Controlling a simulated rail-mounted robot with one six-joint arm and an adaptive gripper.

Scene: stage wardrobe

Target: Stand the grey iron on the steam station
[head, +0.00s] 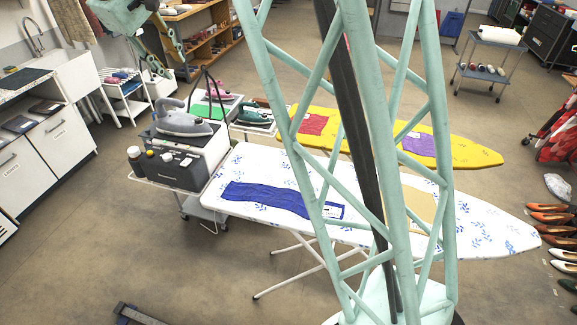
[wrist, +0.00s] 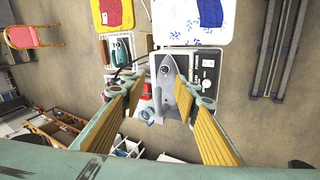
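The grey iron (head: 183,122) rests on top of the dark grey steam station (head: 178,168), its sole facing down. In the wrist view the iron (wrist: 164,78) lies beside the station's control panel (wrist: 207,68), with its narrow end away from me. My gripper (head: 164,58) is above and behind the station in the head view, apart from the iron. In the wrist view its two yellow-padded fingers (wrist: 160,92) are spread wide, with the iron showing between them and nothing held. The iron's contact with the station is hidden in the wrist view.
A teal iron (head: 254,114) and a pink iron (head: 222,93) stand behind the station. A white ironing board (head: 280,180) with a blue cloth and a yellow board (head: 380,140) extend right. A bottle (head: 135,158) stands at the station's left.

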